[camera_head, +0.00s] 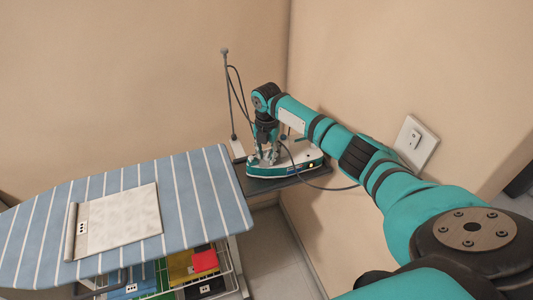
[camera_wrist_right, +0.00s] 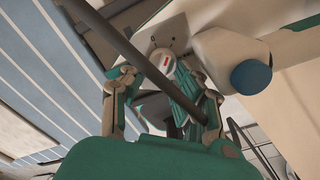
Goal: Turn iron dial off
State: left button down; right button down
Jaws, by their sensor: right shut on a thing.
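The teal and white iron (camera_head: 290,168) rests on a dark stand at the far right end of the ironing board. My right gripper (camera_head: 262,158) reaches down onto the iron's left part. In the right wrist view, my right gripper (camera_wrist_right: 170,85) has its fingers on both sides of part of the iron and is shut on it. The round grey dial (camera_wrist_right: 162,60), with a red mark, shows between and beyond the fingertips. I cannot tell whether the fingers touch the dial itself. A dark rod-like strip crosses in front and hides part of the grip. My left gripper is not in view.
The blue striped ironing board (camera_head: 200,190) holds a folded pale cloth (camera_head: 120,222). A wire basket (camera_head: 232,262) with coloured items stands below. A thin upright pole (camera_head: 230,95) carries the cord beside the iron.

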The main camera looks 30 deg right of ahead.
aim_at(267, 155)
dwell(0.4)
jog(key=c, duration=1.1)
grip_release()
jog(key=shift+r, duration=0.1)
notch_tip(267, 155, up, 12)
jog(key=shift+f, duration=0.1)
jog(key=shift+c, duration=0.5)
